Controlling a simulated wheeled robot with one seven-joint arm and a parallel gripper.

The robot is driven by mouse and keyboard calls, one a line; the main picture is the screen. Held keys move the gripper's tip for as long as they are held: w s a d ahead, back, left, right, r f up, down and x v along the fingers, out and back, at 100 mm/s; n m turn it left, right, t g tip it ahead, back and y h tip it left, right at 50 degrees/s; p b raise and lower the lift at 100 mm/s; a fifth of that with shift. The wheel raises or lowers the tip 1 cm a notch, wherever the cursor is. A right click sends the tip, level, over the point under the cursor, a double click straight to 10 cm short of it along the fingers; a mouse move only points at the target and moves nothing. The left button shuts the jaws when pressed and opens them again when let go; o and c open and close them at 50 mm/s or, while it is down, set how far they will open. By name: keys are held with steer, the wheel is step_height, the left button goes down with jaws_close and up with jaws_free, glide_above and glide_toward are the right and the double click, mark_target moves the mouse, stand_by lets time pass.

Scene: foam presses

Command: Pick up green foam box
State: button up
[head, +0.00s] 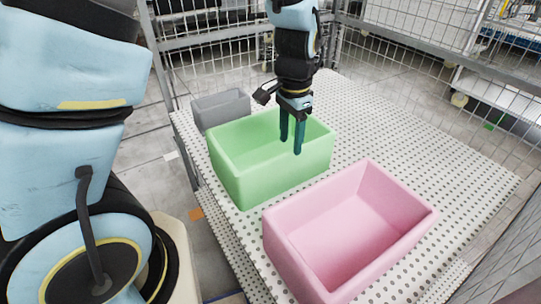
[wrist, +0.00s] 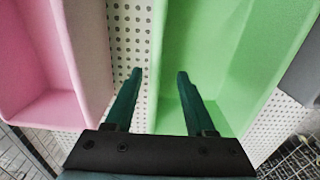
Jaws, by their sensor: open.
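The green foam box (head: 262,187) is an open-topped box standing upright on the perforated table, between the pink and grey boxes. It also fills the right middle of the wrist view (wrist: 205,40). My gripper (head: 290,149) is open and points down at the box's wall on the side facing the pink box. In the wrist view my gripper (wrist: 160,73) has its right finger over the inside of the green box and its left finger over the gap outside, with the wall between them. I cannot tell whether either finger touches the wall.
A pink open box (head: 350,232) stands close by at the near right, with a narrow gap to the green one. A small grey box (head: 221,108) stands behind the green box. The perforated table (head: 440,170) is clear on the right. Wire mesh fencing (head: 400,60) encloses the back.

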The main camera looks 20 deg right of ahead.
mark_target(290, 161)
steer(key=shift+s+a+f+p, duration=0.1)
steer(key=shift+f+p, duration=0.15)
steer(key=shift+f, duration=0.9)
steer(key=shift+s+d+f+p, duration=0.1)
steer(key=shift+s+f+p, duration=0.1)
steer(key=shift+f, duration=1)
steer(key=shift+s+a+f+p, duration=0.1)
steer(key=shift+f+p, duration=0.15)
steer(key=shift+f, duration=0.9)
jaws_close()
